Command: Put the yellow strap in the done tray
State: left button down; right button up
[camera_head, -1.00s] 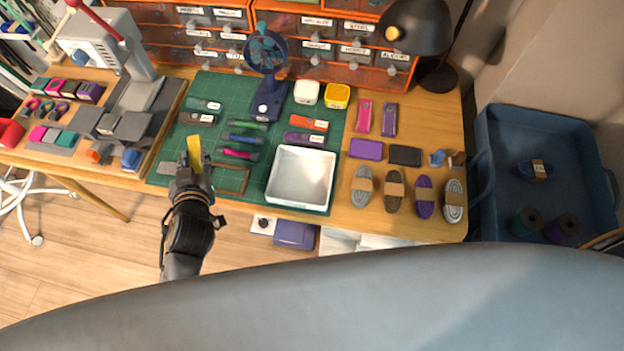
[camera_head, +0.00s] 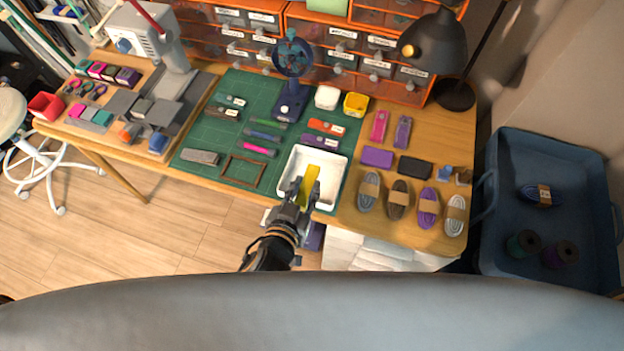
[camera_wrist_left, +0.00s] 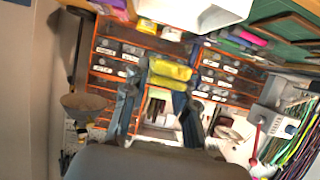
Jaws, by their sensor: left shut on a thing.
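My left gripper (camera_head: 298,194) is shut on the yellow strap (camera_head: 311,181). In the head view the strap lies across the front part of the white tray (camera_head: 340,168), with my gripper at the tray's front left edge. In the left wrist view the yellow strap (camera_wrist_left: 170,71) is held between the two fingers. There the white tray (camera_wrist_left: 205,10) is at the top, apart from the strap in the picture. The height of the strap over the tray floor cannot be told. My right gripper is not in view.
The green mat (camera_head: 212,130) holds several small tools and a brown frame (camera_head: 243,170). Cord bundles (camera_head: 399,198) lie right of the tray. A blue fan (camera_head: 292,70) stands behind it. A blue bin (camera_head: 500,220) with spools stands beyond the table's right edge.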

aim_at(311, 175)
pick_arm(q)
jog(key=w+f+b, duration=0.2)
jog(key=w+d+f+b, duration=0.1)
jog(key=w+f, duration=0.1)
jog(key=w, duration=0.1)
jog(key=w+f+b, duration=0.2)
jog(key=shift+w+d+f+b, duration=0.2)
jog(key=shift+f+b, duration=0.1)
jog(key=shift+f, duration=0.1)
jog(key=shift+w+f+b, duration=0.15)
jog(key=shift+f+b, duration=0.15)
notch_tip(311, 175, down, 3)
jog(key=b, duration=0.3)
jog(key=shift+w+f, duration=0.1)
jog(key=shift+w, duration=0.05)
jog(key=shift+f, duration=0.1)
jog(key=c, duration=1.1)
grip_release()
jog(key=shift+o, duration=0.2)
